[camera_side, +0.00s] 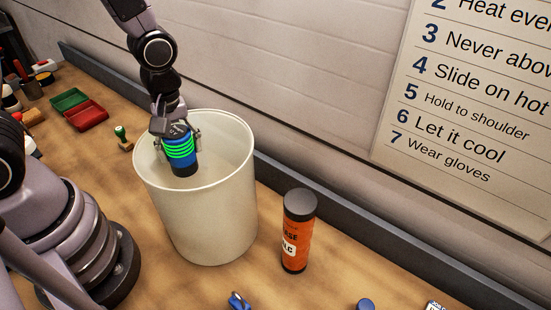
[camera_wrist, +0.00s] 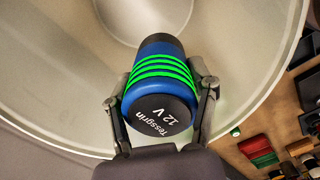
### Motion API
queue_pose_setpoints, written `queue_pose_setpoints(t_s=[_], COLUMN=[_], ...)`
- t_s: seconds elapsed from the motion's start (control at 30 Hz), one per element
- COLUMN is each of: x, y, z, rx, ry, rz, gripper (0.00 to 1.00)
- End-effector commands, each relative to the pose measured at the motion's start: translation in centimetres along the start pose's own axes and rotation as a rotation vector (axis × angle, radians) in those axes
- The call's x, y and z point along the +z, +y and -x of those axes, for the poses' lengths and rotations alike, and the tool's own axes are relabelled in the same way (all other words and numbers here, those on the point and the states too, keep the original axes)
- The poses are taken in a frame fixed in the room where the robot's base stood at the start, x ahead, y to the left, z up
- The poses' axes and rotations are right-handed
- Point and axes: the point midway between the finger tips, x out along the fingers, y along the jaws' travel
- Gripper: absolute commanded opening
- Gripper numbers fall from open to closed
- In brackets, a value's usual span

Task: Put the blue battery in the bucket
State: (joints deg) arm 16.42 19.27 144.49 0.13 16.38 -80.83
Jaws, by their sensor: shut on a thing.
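The blue battery (camera_side: 181,154) has green stripes and dark ends. My gripper (camera_side: 180,143) is shut on it and holds it upright at the mouth of the bucket. In the wrist view the battery (camera_wrist: 160,88) sits between the two fingers of my gripper (camera_wrist: 160,95), with "Tessgrin 12 V" on its near end. The white bucket (camera_side: 215,220) stands on the bench, and its pale inside shows beyond the battery in the wrist view (camera_wrist: 245,60). The battery's lower end is inside the rim outline in the side view; its exact height over the floor is unclear.
An orange canister (camera_side: 296,235) with a dark lid stands right of the bucket. Green and red trays (camera_side: 78,110) and a green-topped stamp-like item (camera_side: 121,135) lie behind left. A blue item (camera_side: 238,301) lies at the front edge. A wall with a sign (camera_side: 480,100) is behind.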

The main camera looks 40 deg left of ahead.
Motion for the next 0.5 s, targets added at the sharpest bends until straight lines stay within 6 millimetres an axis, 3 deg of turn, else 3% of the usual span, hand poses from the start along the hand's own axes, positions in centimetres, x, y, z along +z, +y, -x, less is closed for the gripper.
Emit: queue_pose_setpoints(t_s=[0.03,0.3,0.5], x=[0.0,0.0,0.0], y=[-0.2,-0.1,0.0], z=[-1.5,-8.2,-11.3], rx=[-0.011,-0.008,-0.002], ry=[-0.002,-0.001,0.0], rz=[0.0,0.0,0.0], gripper=[0.17,0.17,0.16])
